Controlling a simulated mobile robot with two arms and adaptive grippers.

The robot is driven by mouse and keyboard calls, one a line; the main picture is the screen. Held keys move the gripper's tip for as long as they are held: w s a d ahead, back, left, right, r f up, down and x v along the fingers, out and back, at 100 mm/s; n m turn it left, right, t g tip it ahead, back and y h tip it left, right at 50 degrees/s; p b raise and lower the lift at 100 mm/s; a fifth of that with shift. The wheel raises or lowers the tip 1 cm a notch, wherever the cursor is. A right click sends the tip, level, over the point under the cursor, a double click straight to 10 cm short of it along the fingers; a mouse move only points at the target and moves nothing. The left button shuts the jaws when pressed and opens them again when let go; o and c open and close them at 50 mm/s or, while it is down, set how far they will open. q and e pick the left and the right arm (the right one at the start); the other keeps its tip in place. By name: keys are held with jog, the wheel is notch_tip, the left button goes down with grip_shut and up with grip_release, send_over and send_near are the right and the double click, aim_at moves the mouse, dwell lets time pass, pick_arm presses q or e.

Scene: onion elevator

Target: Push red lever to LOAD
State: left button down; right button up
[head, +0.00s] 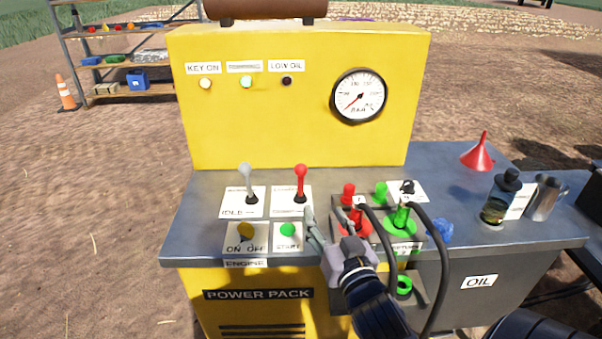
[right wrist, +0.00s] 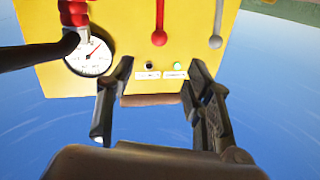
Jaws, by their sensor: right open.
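The red lever (head: 301,178) stands upright on its white label plate on the grey bench top of the yellow power pack. Its label is too small to read. In the right wrist view the red lever (right wrist: 159,38) shows at the top, beyond the fingertips. My right gripper (head: 326,218) is open and empty, in front of the lever and a little right of it, beside the red coupling. The open fingers also show in the right wrist view (right wrist: 160,68), with nothing between them. My left gripper is not in view.
A grey lever (head: 247,180) marked IDLE stands left of the red one. The green START button (head: 288,230) lies in front. Right of my gripper are red and green couplings (head: 401,220) with black hoses. A gauge (head: 359,96) is on the yellow panel.

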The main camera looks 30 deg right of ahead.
aim_at(303, 174)
jog(key=x, duration=0.5)
jog(key=b+x, duration=0.1)
jog(key=x, duration=1.1)
jog(key=shift+w+d+r, duration=0.1)
jog(key=shift+w+r, duration=0.05)
jog(key=shift+r, duration=0.2)
jog(key=shift+c, duration=0.2)
grip_shut()
